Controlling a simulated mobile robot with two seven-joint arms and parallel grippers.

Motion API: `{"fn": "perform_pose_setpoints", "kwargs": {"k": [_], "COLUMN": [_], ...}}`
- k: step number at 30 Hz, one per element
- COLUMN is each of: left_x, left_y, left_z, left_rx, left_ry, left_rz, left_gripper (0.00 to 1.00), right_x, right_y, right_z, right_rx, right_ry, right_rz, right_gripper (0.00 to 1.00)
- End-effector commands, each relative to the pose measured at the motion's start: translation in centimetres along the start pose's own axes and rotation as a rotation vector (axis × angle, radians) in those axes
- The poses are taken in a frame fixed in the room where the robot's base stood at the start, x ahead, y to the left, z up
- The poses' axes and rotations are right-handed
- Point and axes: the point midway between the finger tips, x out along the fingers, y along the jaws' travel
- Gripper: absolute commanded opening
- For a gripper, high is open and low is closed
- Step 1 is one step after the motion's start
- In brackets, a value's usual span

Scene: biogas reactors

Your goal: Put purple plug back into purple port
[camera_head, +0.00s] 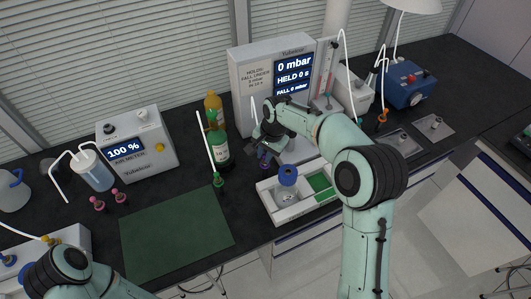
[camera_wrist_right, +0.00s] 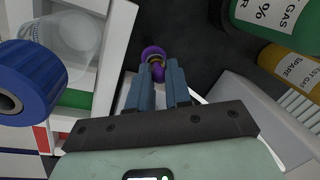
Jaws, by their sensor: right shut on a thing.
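The purple plug (camera_wrist_right: 152,53) shows in the right wrist view between the tips of my right gripper (camera_wrist_right: 160,78), which is shut on it. In the head view the right gripper (camera_head: 265,152) hangs in front of the grey pressure box, with a small purple spot (camera_head: 264,163) below it. I cannot make out the purple port apart from the plug; it may be hidden by the gripper. My left arm shows at the lower left of the head view, but its gripper is out of the frame.
A white tray (camera_head: 262,190) with a blue-topped piece (camera_head: 288,175) stands just in front of the right gripper. Green (camera_head: 219,150) and yellow (camera_head: 213,104) bottles stand to its left. A grey pressure box (camera_head: 240,62) is behind. The green mat (camera_head: 175,240) is bare.

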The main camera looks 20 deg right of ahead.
Motion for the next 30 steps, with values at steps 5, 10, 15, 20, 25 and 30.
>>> {"fn": "perform_pose_setpoints", "kwargs": {"k": [5,10,15,20,25,30], "left_x": [0.0,0.0,0.0,-0.1,-0.5,-1.0], "left_y": [0.0,0.0,0.0,0.1,0.3,0.6], "left_z": [0.0,0.0,0.0,-0.1,-0.4,-0.8], "left_rx": [0.000,0.000,0.000,0.000,0.002,0.004], "left_ry": [0.000,0.000,0.000,0.001,0.005,0.010], "left_rz": [0.000,0.000,0.000,0.000,0.002,0.004], "left_gripper": [0.43,0.43,0.43,0.43,0.43,0.43], "right_x": [0.0,0.0,-0.1,-1.4,-4.9,-8.8], "right_y": [0.0,0.0,0.0,-0.1,-0.2,-0.1], "right_z": [0.0,0.0,0.0,-0.1,-0.1,-0.1], "right_rx": [0.000,0.000,0.000,0.000,0.000,0.000], "right_ry": [0.000,0.000,0.000,0.002,0.004,0.003], "right_rz": [0.000,0.000,0.000,-0.003,-0.006,-0.005], "right_gripper": [0.32,0.48,0.48,0.48,0.48,0.48]}}
